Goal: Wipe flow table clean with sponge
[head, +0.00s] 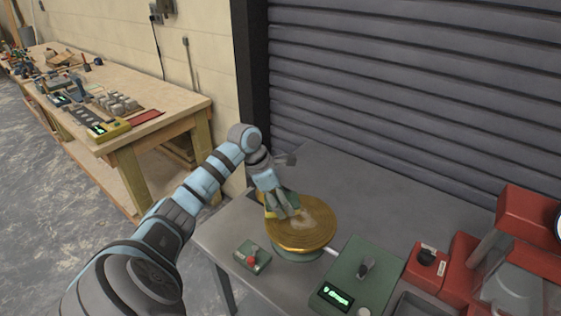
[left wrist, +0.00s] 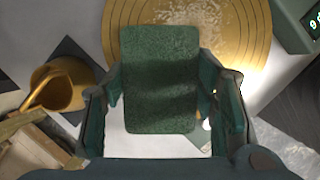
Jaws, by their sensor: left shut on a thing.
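The flow table (head: 303,236) is a round brass disc on a green base, standing on the grey bench. A pale whitish smear shows on its top, and in the left wrist view the disc (left wrist: 255,50) has light residue near its middle. My left gripper (head: 285,208) is at the disc's left edge. In the left wrist view my left gripper (left wrist: 165,95) is shut on a dark green sponge (left wrist: 160,75), with a finger on each side. The sponge overlaps the disc's rim in that view; I cannot tell whether it touches. My right gripper is not in view.
A green control box (head: 352,278) with a lit display stands right of the flow table. A small box with a red button (head: 253,258) sits in front. A brass cone-shaped vessel (left wrist: 60,87) stands beside the disc. A red machine (head: 470,255) occupies the right. Bare bench (head: 390,205) lies behind.

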